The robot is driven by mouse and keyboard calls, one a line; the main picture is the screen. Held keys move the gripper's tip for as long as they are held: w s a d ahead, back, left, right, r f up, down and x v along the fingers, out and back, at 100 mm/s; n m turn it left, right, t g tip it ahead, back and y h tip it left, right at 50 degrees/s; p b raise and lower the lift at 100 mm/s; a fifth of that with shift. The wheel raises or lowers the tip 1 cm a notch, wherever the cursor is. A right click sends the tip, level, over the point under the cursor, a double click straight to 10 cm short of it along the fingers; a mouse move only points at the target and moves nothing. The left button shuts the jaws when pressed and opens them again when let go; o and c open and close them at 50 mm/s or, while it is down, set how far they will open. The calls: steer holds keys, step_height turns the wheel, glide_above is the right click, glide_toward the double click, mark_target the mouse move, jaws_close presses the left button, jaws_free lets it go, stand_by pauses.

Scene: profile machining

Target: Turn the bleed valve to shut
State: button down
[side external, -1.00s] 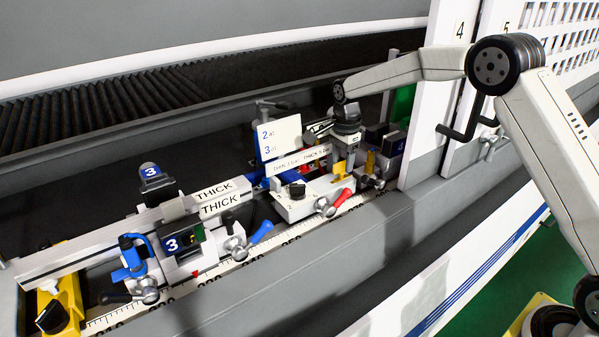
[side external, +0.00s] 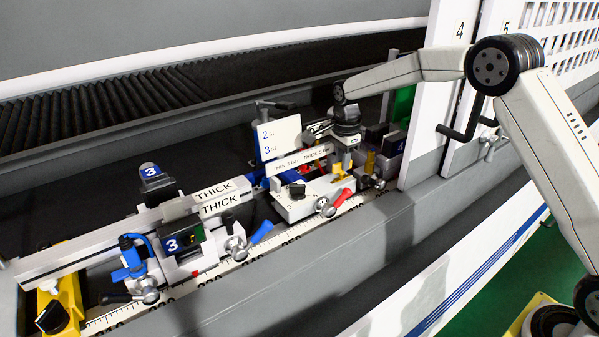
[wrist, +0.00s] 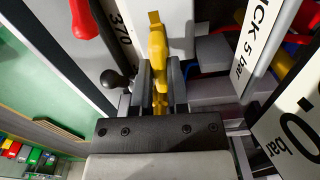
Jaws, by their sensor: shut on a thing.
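The yellow lever (wrist: 157,48), which I take to be the bleed valve's handle, stands between my gripper's two fingers (wrist: 158,88) in the wrist view. The fingers are shut on it, one on each side. Its upper end sticks out beyond the fingertips. In the side view my gripper (side external: 346,158) points down at the right end of the clamp row, by the white block with the red handle. The fingers and wrist hide most of the valve there, so its exact angle cannot be told.
A printed label bar (side external: 300,160) and a white sign (side external: 279,138) stand close behind. A black ball knob (wrist: 112,78) is beside the left finger. A white post (side external: 425,110) rises to the right.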

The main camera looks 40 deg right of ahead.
steer(key=shift+m, duration=1.9)
steer(key=m, duration=0.2)
steer(key=shift+r+m, duration=0.1)
steer(key=shift+m, duration=0.2)
steer(key=shift+d+m, duration=0.1)
steer(key=shift+m, duration=1)
steer(key=shift+m, duration=2.3)
